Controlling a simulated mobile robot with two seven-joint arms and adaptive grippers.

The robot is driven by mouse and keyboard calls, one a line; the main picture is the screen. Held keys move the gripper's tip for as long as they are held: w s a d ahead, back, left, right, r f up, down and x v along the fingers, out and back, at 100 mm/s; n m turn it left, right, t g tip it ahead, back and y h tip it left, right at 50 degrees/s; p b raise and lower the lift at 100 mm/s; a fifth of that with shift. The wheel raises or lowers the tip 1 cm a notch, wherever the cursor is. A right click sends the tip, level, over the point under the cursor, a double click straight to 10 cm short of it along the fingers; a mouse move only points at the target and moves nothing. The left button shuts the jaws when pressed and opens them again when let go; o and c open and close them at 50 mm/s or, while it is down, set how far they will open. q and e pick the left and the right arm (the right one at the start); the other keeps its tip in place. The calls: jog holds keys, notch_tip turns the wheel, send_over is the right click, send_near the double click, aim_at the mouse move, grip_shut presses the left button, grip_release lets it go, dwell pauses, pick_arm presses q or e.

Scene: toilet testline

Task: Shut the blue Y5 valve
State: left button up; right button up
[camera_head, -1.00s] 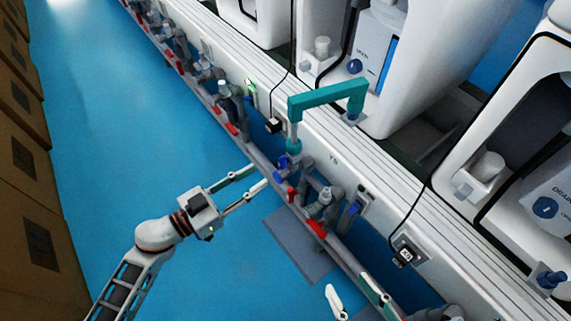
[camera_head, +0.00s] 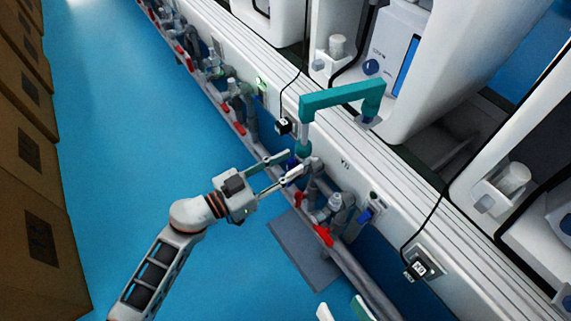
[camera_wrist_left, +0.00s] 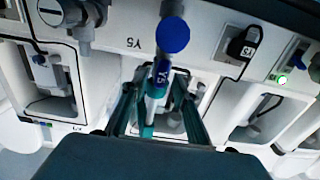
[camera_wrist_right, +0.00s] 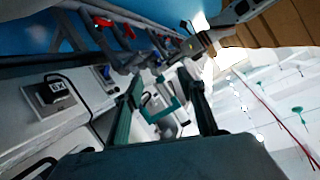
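The blue Y5 valve (camera_head: 292,163) sits on the pipework below the teal angled pipe, on the white bench's side. In the left wrist view both fingers (camera_wrist_left: 157,105) stand apart. My right gripper (camera_head: 342,309) is open and empty at the bottom edge of the head view, away from the valve.
The teal angled pipe (camera_head: 340,97) rises beside the valve. Red-handled valves (camera_head: 324,235) and grey pipes line the bench's side. A black plug (camera_head: 284,126) and cable are near. A grey plate (camera_head: 304,250) lies on the open blue floor (camera_head: 130,150). Brown boxes (camera_head: 35,200) stand left.

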pick_arm(q)
grip_shut()
